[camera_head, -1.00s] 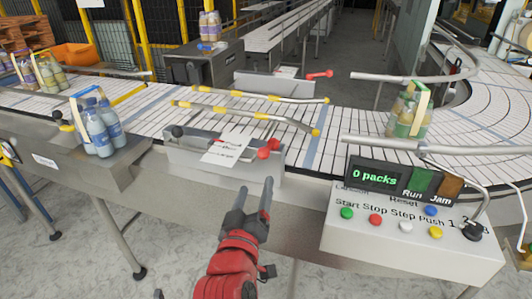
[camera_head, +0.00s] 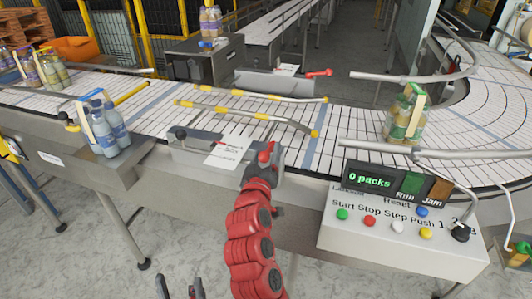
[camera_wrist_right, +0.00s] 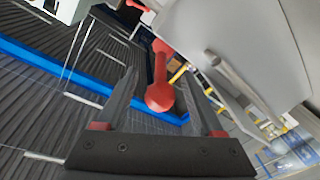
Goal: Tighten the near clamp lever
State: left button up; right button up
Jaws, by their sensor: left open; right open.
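The near clamp lever (camera_head: 264,156) has a red ball knob and sits at the right end of the grey near clamp block (camera_head: 190,157) on the conveyor's front edge. My right gripper (camera_head: 270,160) is at this lever and partly hides it. In the right wrist view the red knob (camera_wrist_right: 160,96) and its red arm lie between the two open fingers of my right gripper (camera_wrist_right: 158,80). I see a gap on each side of the knob. My left gripper (camera_head: 180,287) is open and empty at the bottom edge, low over the floor.
A control box (camera_head: 400,236) with coloured buttons and a "0 packs" display stands right of my right arm. A white paper label (camera_head: 229,151) lies on the clamp block. Bottle packs (camera_head: 104,128) stand on the left. A far red lever (camera_head: 319,73) is across the belt.

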grip_shut()
dwell(1.4)
